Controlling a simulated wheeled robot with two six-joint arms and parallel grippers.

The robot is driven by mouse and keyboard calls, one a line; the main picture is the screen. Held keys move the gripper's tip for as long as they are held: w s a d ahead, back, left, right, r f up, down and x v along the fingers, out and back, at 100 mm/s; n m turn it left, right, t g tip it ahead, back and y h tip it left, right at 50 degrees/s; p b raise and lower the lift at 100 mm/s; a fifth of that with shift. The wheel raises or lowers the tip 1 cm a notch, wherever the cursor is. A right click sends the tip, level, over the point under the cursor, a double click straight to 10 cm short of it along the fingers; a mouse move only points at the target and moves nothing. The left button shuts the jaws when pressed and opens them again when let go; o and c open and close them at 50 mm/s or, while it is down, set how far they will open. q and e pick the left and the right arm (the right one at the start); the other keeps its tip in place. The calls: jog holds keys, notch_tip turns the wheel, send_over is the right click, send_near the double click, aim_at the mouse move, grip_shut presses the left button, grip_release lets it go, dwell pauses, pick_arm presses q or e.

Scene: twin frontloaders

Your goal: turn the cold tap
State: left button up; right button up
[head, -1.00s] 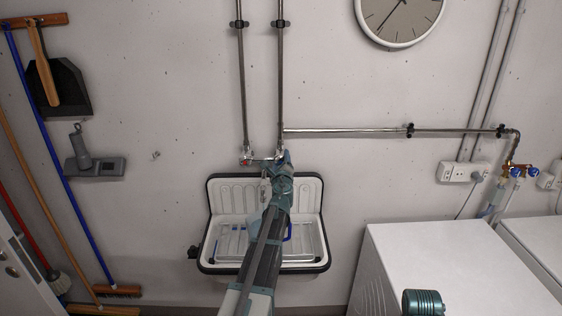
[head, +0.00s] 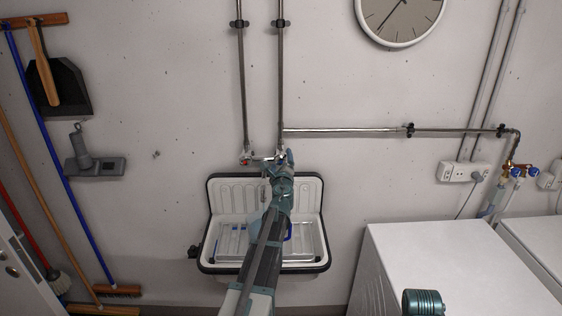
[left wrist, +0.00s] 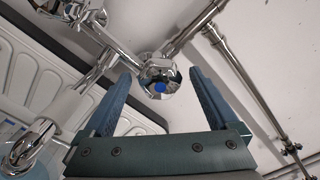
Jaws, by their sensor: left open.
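The cold tap, a chrome knob with a blue centre (left wrist: 160,86), sits between and just beyond the fingertips of my left gripper (left wrist: 158,80) in the left wrist view. My left gripper is open, a blue finger on each side of the knob; I cannot tell whether either touches it. In the head view my left gripper (head: 285,158) is at the right end of the wall mixer and mostly hides the cold tap. The red-marked hot tap (head: 246,159) is at the mixer's left end. The chrome spout (left wrist: 30,145) shows at lower left in the wrist view.
The white sink (head: 225,192) with a black rim is below the taps, partly covered by my left arm. Pipes (head: 243,90) run up the wall above. A white machine (head: 430,260) stands at the right. Brooms (head: 70,180) hang at the left.

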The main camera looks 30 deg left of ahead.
pick_arm(q)
jog(key=v, duration=1.2)
jog(key=shift+s, duration=0.4)
jog(key=shift+d, duration=0.15)
dwell(2.0)
